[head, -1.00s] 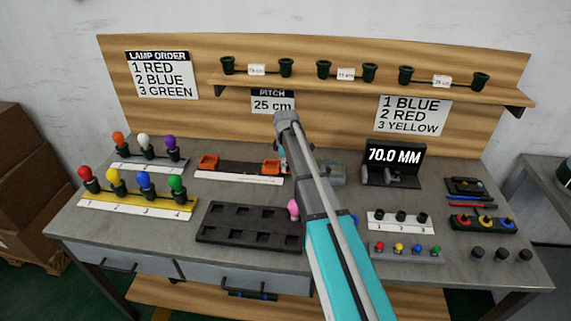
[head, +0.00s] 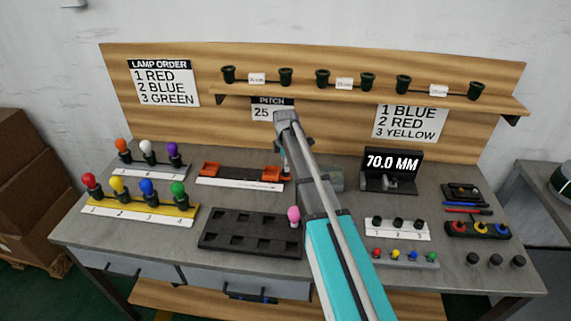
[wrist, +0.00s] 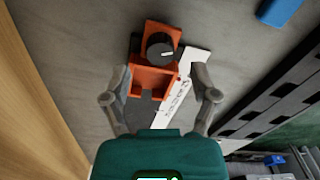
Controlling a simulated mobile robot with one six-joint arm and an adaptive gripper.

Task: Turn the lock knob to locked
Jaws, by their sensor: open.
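The lock knob (wrist: 160,47) is a round black knob with a small pale mark, seated on an orange block (wrist: 146,78) in the wrist view. My gripper (wrist: 162,92) is open, its two fingers spread either side of the orange block's near part. The knob lies beyond the fingertips in the picture, and nothing is held. In the head view the orange block (head: 270,172) sits at the right end of a dark rail with a white scale strip (head: 240,184). My arm hides much of the gripper there. I cannot read whether the knob stands at locked.
Another orange block (head: 211,168) is at the rail's left end. A black slotted tray (head: 250,233) with a pink lamp (head: 293,214) lies in front. A grey device (head: 330,181) is right of the arm. A yellow lamp stand (head: 140,207) is left.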

